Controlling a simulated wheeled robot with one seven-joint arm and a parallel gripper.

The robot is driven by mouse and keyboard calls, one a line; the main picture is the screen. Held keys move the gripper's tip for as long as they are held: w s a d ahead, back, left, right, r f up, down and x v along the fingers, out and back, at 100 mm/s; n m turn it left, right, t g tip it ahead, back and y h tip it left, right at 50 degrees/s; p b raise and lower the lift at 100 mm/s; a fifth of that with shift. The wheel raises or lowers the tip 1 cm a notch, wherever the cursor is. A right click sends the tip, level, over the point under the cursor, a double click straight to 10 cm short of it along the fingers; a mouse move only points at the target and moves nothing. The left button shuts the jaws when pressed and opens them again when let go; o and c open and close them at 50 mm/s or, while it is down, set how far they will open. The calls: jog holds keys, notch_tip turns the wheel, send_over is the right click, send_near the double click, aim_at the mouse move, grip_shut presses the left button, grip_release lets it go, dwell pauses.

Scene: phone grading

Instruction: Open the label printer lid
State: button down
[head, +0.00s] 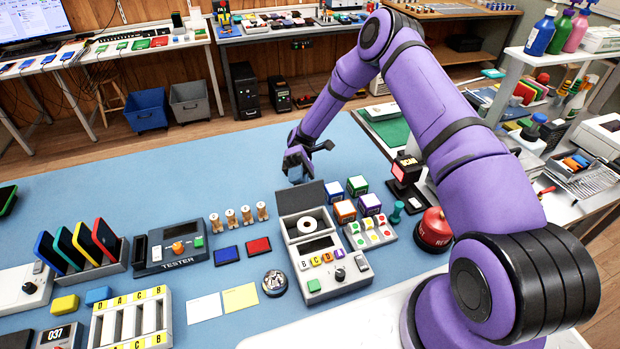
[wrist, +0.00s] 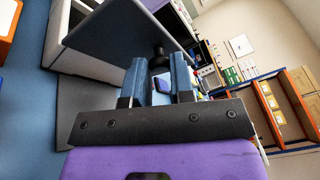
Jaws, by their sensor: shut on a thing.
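The label printer (head: 335,283) stands on the blue mat, grey with a row of lettered buttons and a green button. Its dark lid (head: 300,197) is raised roughly upright at the back, and a white paper roll (head: 307,225) shows in the open bay. In the wrist view the lid (wrist: 125,35) is a large dark plate just ahead of the fingers. My gripper (head: 297,170) is at the lid's upper edge, on its far side. In the wrist view my gripper (wrist: 158,72) is shut on the lid's small dark knob (wrist: 159,50), partly hidden between the fingertips.
Coloured cubes (head: 357,187) and a button pad (head: 370,232) stand right of the printer. Wooden stamps (head: 246,215) and ink pads (head: 258,246) lie to its left, near the tester (head: 172,247). A red canister (head: 433,228) stands near my arm. The mat behind the lid is clear.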

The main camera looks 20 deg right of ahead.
jog(key=shift+w+f+g, duration=0.15)
jog(key=shift+f+g, duration=0.1)
jog(key=shift+g, duration=0.05)
dwell(0.4)
jog(key=c, duration=1)
grip_release()
jog(key=v, duration=0.7)
jog(key=shift+w, duration=0.3)
